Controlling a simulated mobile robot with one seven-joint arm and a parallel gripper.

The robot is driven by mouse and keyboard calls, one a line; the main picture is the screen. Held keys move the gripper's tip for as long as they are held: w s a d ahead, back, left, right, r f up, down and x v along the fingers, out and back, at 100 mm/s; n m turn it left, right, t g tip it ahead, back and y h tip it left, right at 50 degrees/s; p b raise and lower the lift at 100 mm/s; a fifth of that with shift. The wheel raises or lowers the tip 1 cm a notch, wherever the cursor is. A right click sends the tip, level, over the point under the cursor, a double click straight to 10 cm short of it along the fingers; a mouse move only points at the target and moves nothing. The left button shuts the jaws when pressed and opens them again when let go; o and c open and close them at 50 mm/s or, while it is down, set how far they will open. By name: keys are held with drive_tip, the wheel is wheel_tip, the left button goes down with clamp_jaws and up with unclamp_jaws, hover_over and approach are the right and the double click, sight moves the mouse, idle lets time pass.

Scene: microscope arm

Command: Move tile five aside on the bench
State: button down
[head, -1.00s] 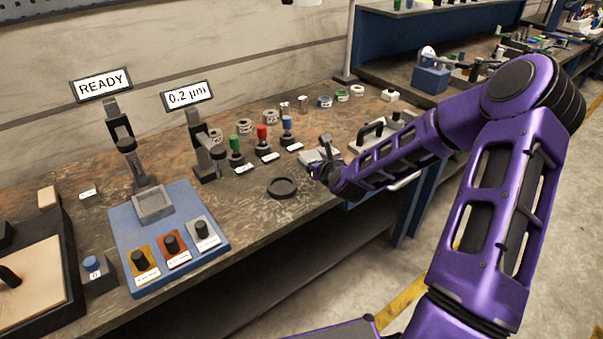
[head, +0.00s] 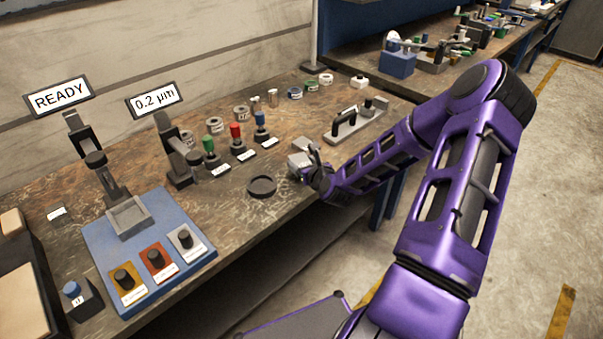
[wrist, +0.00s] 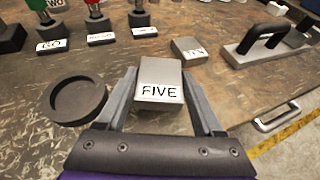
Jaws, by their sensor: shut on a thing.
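Tile five is a light grey metal block with "FIVE" on its front face. In the wrist view tile five (wrist: 160,84) sits between the two fingers of my gripper (wrist: 162,100), which is shut on it. In the head view my gripper (head: 309,171) is at the front part of the bench (head: 225,240), with the grey block partly hidden by my wrist. I cannot tell whether the tile touches the bench or is just above it.
A dark round dish (wrist: 76,101) is close on the left. Another grey tile (wrist: 188,49) lies behind right, near a plate with a black handle (wrist: 270,38). Green, red and blue knobbed stands (head: 236,135) with labels are behind. The bench's front edge is near.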

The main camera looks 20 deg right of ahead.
drive_tip(key=shift+f, duration=1.75)
drive_tip(key=shift+f+b, duration=0.2)
drive_tip(key=shift+b, duration=0.15)
drive_tip(key=shift+c, duration=0.2)
unclamp_jaws()
drive_tip(key=shift+r, duration=0.25)
drive_tip(key=v, duration=1.2)
drive_tip(key=shift+p, duration=0.45)
drive_tip(key=shift+f, duration=0.15)
